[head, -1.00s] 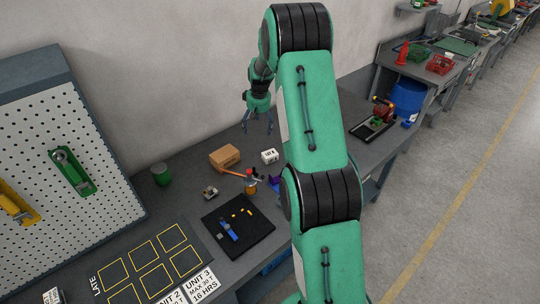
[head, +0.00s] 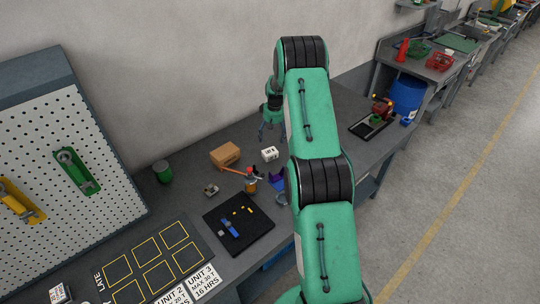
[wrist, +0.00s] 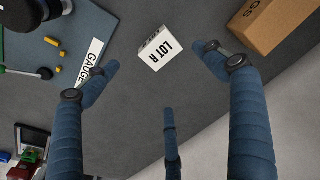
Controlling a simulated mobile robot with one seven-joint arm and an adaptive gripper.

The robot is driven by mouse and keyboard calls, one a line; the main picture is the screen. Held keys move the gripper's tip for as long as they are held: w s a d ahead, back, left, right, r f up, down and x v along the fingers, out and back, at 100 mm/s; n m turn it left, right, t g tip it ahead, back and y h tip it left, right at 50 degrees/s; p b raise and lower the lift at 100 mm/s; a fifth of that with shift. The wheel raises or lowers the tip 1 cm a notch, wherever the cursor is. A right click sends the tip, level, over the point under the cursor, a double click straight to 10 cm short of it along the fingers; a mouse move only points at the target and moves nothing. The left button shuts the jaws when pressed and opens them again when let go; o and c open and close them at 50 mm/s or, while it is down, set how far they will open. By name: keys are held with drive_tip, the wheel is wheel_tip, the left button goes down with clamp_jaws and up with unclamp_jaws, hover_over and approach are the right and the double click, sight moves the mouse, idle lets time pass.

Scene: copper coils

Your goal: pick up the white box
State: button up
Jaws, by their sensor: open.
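The white box (head: 269,154) is a small block standing on the grey workbench, just right of a cardboard box. In the wrist view the white box (wrist: 159,48) shows black "LOT R" lettering and lies between and beyond my spread fingertips, with no finger touching it. My gripper (head: 272,132) is open and empty, above the bench and close to the white box in the head view. Its blue fingers also show in the wrist view (wrist: 155,58). My arm hides part of the bench to the right.
The cardboard box (head: 225,154) stands close left of the white box. A wall runs behind the bench.

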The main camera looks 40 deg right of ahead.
sight(270, 151)
drive_tip(key=shift+f, duration=0.1)
drive_tip(key=shift+w+f+p, duration=0.1)
drive_tip(key=shift+w+f, duration=0.1)
drive_tip(key=shift+f, duration=1.2)
drive_tip(key=shift+w+f+p, duration=0.15)
drive_tip(key=shift+f, duration=1.2)
drive_tip(key=shift+w+f+p, duration=0.1)
drive_tip(key=shift+w+f, duration=0.1)
drive_tip(key=shift+f, duration=1.2)
drive_tip(key=shift+f, duration=0.1)
drive_tip(key=shift+w+f+p, duration=0.15)
drive_tip(key=shift+f+p, duration=0.1)
drive_tip(key=shift+f, duration=1)
drive_tip(key=shift+w+f+p, duration=0.1)
drive_tip(key=shift+f+p, duration=0.15)
drive_tip(key=shift+f, duration=1)
drive_tip(key=c, duration=1.5)
